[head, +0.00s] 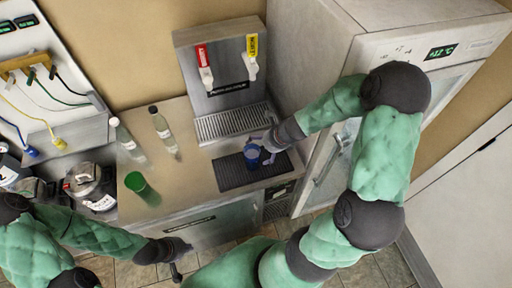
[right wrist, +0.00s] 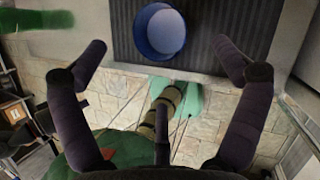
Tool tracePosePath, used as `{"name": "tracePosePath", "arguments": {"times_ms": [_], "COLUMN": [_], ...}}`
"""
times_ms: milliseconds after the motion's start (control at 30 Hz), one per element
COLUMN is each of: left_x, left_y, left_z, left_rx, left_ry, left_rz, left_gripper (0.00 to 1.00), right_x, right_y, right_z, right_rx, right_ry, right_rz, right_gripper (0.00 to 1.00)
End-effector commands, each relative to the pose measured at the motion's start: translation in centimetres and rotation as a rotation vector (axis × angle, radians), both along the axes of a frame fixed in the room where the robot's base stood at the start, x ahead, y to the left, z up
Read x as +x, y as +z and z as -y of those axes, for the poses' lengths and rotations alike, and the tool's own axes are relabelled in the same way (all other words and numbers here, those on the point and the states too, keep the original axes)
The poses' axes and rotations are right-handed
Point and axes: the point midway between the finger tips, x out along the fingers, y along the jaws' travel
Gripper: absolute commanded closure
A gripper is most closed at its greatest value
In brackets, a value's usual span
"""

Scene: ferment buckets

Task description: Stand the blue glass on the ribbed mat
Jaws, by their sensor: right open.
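The blue glass (head: 252,153) stands upright on the dark ribbed mat (head: 228,176) at the right end of the counter. The right wrist view shows the open rim of the blue glass (right wrist: 160,31) over the ridges of the mat (right wrist: 205,55). My right gripper (head: 265,152) is right beside the glass. Its fingers (right wrist: 160,62) are spread wide, with clear gaps to the glass on both sides, and hold nothing. My left gripper (head: 179,259) is low in front of the counter, away from the glass; its fingers are too small to read.
A green cup (head: 136,182) and two clear bottles (head: 124,138) (head: 162,130) stand to the left on the counter. Behind the mat is a tap dispenser (head: 221,70) with red and yellow handles over a drip grille (head: 231,122). A glass-door fridge (head: 335,150) stands at right.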

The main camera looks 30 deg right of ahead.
Motion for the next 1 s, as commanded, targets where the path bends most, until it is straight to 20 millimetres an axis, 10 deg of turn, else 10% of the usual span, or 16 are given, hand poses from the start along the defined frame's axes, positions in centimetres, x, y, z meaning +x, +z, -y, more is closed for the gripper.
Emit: {"name": "tracePosePath", "arguments": {"times_ms": [300,1000], "left_x": [0.0,0.0], "left_y": [1.7,1.6], "left_z": [0.0,0.0], "left_rx": [0.0,0.0], "left_ry": [0.0,0.0], "left_rz": [0.0,0.0], "left_gripper": [1.0,1.0], "right_x": [-1.5,-1.6], "right_y": [3.0,3.0], "right_z": [0.8,0.9], "right_rx": [0.0,0.001], "right_ry": [-0.001,0.001], "right_rz": [-0.001,-0.001], "right_gripper": [0.03,0.03]}}
